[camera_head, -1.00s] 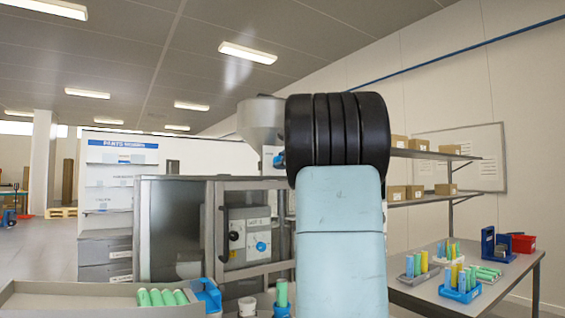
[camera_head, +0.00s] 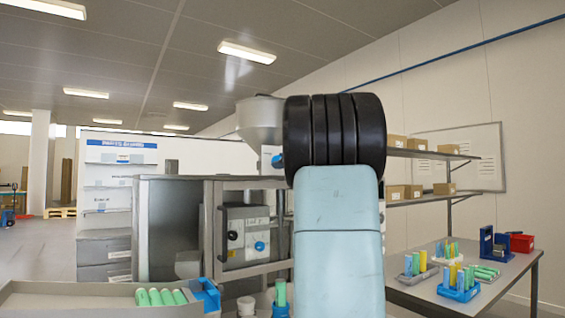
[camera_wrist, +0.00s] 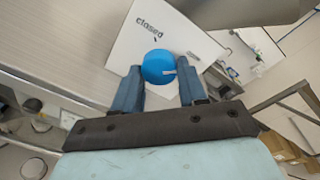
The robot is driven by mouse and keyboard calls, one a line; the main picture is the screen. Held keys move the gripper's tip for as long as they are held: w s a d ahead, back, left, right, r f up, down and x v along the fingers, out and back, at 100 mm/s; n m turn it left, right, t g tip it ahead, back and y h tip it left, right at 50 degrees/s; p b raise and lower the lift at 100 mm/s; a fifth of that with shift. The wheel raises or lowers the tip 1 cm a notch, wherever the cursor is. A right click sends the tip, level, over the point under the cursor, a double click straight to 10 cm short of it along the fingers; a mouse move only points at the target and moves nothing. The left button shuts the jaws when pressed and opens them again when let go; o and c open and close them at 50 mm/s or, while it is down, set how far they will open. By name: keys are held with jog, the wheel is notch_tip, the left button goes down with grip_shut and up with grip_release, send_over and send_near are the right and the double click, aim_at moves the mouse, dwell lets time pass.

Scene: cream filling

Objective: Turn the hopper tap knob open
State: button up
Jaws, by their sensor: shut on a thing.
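The hopper tap knob (camera_wrist: 156,64) is a round blue knob with a small white mark, on a white plate (camera_wrist: 130,38) that bears the word "closed". In the wrist view my gripper (camera_wrist: 161,80) has one finger on each side of the knob and is shut on it. In the head view the blue knob (camera_head: 277,160) shows below the grey hopper (camera_head: 259,118), partly beside my arm. My gripper is hidden behind my arm there.
A grey machine cabinet (camera_head: 170,225) with a control panel (camera_head: 246,235) stands below and left of the hopper. A tray (camera_head: 90,300) with green cylinders is at the front left. A table (camera_head: 425,290) with racks of coloured cylinders stands at the right.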

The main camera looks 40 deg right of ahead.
jog(key=o, duration=0.8)
jog(key=shift+w+a+f, duration=0.15)
jog(key=shift+w, duration=0.05)
jog(key=shift+o, duration=1.3)
jog(key=shift+s, duration=0.2)
jog(key=s+r, duration=0.1)
jog(key=s, duration=1.2)
jog(key=shift+s+a+r, duration=0.2)
jog(key=shift+a+r, duration=0.05)
jog(key=shift+a, duration=0.05)
jog(key=shift+a, duration=0.1)
